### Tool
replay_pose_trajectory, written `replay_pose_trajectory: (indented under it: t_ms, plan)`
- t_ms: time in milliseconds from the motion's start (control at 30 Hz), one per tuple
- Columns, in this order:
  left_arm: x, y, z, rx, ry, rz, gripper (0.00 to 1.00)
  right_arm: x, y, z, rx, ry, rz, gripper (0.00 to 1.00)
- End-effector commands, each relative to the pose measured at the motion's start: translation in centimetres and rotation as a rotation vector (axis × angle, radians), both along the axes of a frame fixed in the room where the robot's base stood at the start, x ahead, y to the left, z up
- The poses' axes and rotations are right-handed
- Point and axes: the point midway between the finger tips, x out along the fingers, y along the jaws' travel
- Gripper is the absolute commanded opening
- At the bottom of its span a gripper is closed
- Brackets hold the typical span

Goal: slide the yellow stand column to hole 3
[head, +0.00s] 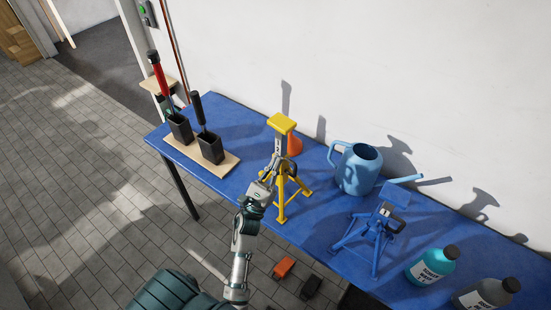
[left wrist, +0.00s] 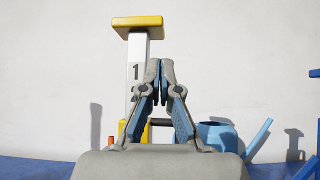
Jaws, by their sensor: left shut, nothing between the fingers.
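The yellow stand (head: 281,185) stands upright on the blue workbench, on splayed legs. Its column (head: 278,142) is pale with a yellow top plate and rises out of the stand. In the left wrist view the column (left wrist: 137,60) shows the numeral 1, with another mark below it partly hidden by my fingers. My left gripper (head: 273,168) is at the near side of the stand, close to the column. In the wrist view its fingertips (left wrist: 160,64) are together and empty, just right of the column. Whether they touch the stand is unclear. My right gripper is not in view.
An orange funnel (head: 294,145) is behind the stand. A blue watering can (head: 358,169) and a blue stand (head: 372,238) are to its right, with bottles (head: 432,265) beyond. Black holders (head: 210,148) with tools stand on a wooden board (head: 226,165) at left.

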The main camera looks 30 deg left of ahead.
Motion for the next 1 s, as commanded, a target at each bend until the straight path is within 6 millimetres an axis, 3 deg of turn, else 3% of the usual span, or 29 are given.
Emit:
replay_pose_trajectory:
  t_ms: [100, 400, 833, 1000]
  plan:
    - [1.7, 0.0, 2.2, 0.0, -0.003, -0.001, 0.0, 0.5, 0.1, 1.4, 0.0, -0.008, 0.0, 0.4]
    - [4.5, 0.0, 4.7, -0.004, -0.001, -0.002, 0.0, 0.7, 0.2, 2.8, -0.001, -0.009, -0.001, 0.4]
    - [5.0, -0.2, 4.9, -0.003, 0.001, 0.0, 0.0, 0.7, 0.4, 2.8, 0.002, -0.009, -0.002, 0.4]
    - [4.9, -0.2, 6.5, 0.0, -0.003, 0.001, 0.0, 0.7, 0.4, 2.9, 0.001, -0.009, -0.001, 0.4]
